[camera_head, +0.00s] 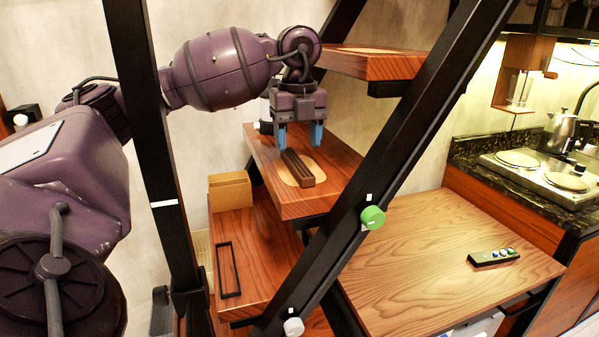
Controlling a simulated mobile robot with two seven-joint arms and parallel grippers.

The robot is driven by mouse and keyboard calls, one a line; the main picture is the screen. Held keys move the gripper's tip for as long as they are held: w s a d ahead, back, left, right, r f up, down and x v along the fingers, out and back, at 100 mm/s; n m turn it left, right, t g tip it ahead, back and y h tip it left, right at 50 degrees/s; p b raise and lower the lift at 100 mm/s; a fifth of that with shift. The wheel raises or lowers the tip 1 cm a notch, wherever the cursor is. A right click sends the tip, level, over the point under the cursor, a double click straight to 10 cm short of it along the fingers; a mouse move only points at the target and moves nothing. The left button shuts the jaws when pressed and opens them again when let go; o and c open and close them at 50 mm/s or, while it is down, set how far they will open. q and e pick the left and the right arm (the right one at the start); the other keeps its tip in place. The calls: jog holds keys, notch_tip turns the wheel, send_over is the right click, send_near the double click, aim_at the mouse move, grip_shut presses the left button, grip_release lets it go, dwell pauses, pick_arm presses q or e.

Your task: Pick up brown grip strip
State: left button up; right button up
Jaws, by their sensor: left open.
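The brown grip strip (298,168) is a narrow dark brown bar. It lies on a pale oval patch (313,166) on a reddish wooden stair tread (270,157). My left gripper (298,137) comes in from the left and points down, its two blue fingertips apart. It is open and empty, above the far end of the strip. I cannot tell exactly how high the fingertips are over it. My right gripper is not in view.
Black slanted stair beams (408,128) cross in front, with a green knob (372,217) on one. A higher tread (370,66) lies right of my gripper. A lower tread (262,270) holds a tan box (230,192) and a black frame (228,270). A remote (493,257) lies on a wooden table (430,275).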

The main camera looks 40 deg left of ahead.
aim_at(299, 165)
pick_arm(q)
jog(key=f, duration=0.1)
jog(key=f+b, duration=0.1)
jog(key=f, duration=0.1)
jog(key=f+b, duration=0.1)
jog(key=shift+s+d+f, duration=0.15)
jog(key=shift+d+f, duration=0.15)
jog(key=shift+f, duration=0.3)
jog(key=shift+r, duration=0.15)
jog(key=shift+c, duration=0.5)
jog(key=c, duration=0.9)
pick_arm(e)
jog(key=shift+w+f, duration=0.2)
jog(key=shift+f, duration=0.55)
pick_arm(q)
jog(key=shift+r, duration=0.1)
